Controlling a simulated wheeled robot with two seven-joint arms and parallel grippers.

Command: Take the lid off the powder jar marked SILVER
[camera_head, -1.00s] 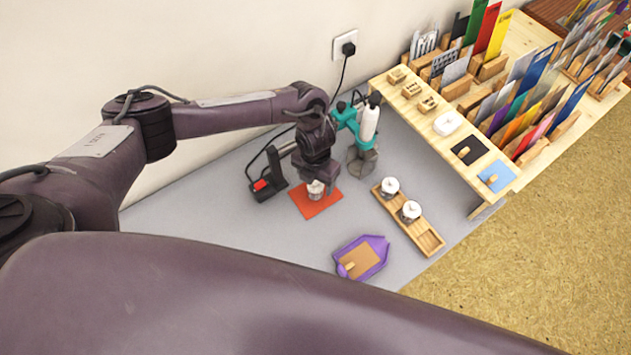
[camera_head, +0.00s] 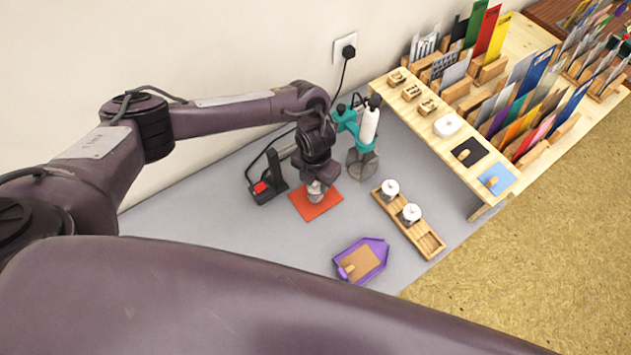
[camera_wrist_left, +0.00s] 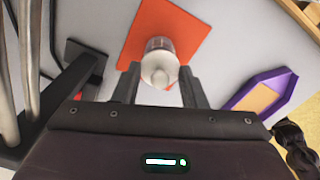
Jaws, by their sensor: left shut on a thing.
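A small jar (camera_head: 316,197) stands on the orange-red mat (camera_head: 329,205), under my left gripper (camera_head: 316,183). In the left wrist view the clear, greyish jar (camera_wrist_left: 159,45) shows beyond a pale round lid with a knob (camera_wrist_left: 160,72). My left gripper (camera_wrist_left: 160,84) has one finger on each side of the lid and is shut on it. I cannot tell whether the lid still touches the jar. No SILVER marking is legible. Two more jars with white lids, a far one (camera_head: 390,189) and a near one (camera_head: 410,214), stand in a wooden tray (camera_head: 428,242). My right gripper is out of view.
A purple tray with a brown inside (camera_head: 377,249) lies in front of the mat. A black stand with a red part (camera_head: 267,188) is left of the mat. A teal and white tool (camera_head: 365,135) stands behind it. A wooden shelf (camera_head: 497,150) holds cards and stamps. Grey table is free at left.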

